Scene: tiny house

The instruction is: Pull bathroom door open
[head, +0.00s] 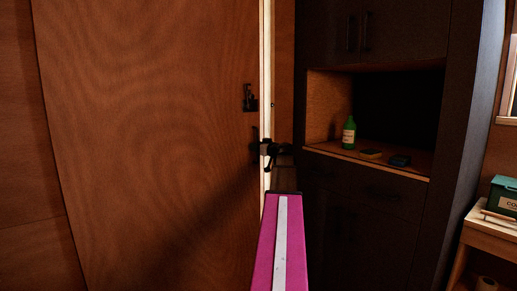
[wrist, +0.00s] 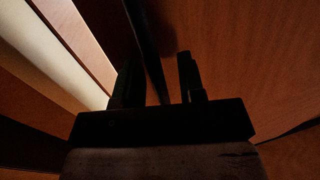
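The brown wooden bathroom door (head: 150,120) fills the left of the head view. A pale lit strip (head: 267,60) runs down along its right edge. A small black latch (head: 250,99) is on the door near that edge. My gripper (head: 264,150) is at the door's right edge, below the latch, at the end of my pink arm. In the wrist view, my two dark fingers (wrist: 160,80) stand apart. A dark bar (wrist: 150,50), perhaps the door handle, passes between them, with a gap beside the right finger. Contact is too dark to tell.
A dark cabinet (head: 365,215) stands right of the door. Its niche shelf (head: 335,152) holds a green bottle (head: 349,132) and small dark items. A wooden stand (head: 480,238) with a green box (head: 503,196) is at the far right.

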